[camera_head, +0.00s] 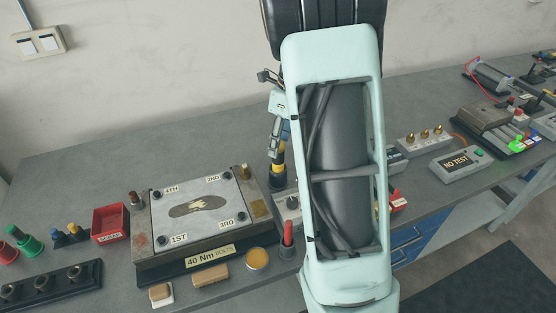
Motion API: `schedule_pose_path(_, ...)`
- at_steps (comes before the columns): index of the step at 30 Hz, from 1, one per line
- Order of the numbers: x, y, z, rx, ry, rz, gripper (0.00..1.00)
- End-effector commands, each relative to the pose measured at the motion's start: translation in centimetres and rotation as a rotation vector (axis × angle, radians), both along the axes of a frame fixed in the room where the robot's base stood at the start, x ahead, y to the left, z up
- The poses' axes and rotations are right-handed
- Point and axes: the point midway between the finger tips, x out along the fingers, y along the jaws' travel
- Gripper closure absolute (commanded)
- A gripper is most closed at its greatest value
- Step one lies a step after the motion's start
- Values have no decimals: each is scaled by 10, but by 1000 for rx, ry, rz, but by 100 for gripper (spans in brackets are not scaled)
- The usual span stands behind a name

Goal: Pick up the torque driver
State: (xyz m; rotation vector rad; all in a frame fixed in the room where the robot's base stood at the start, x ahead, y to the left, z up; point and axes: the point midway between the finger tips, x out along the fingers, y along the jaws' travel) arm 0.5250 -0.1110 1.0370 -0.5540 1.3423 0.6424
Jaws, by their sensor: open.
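The torque driver (277,170) appears to be the upright black tool with a yellow band, standing in a dark round base behind the plate fixture's back right corner. My gripper (275,146) is just above and around its upper part, pointing down. The jaws are open; they are small here and partly behind my arm, so I cannot tell whether they touch the tool. My large pale green arm link hides the bench to the right of the tool.
A bolt plate fixture (160,268) labelled 40 Nm stands left of the tool. A red-handled tool (287,236) stands upright in front. A red bin (110,224) and sockets (40,288) lie left. A NO TEST box (458,163) is at right. The back left bench is clear.

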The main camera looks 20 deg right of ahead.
Motion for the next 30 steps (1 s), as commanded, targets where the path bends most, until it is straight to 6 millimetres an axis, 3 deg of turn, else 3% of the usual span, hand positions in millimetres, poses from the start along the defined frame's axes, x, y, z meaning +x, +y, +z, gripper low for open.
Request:
schedule_pose_path(6,2,4,-29,1,2,-1,53)
schedule_pose_path(14,2,4,-33,0,0,0,53)
schedule_pose_path(27,2,4,-32,1,1,0,99)
schedule_pose_path(30,3,4,-31,1,-2,0,100)
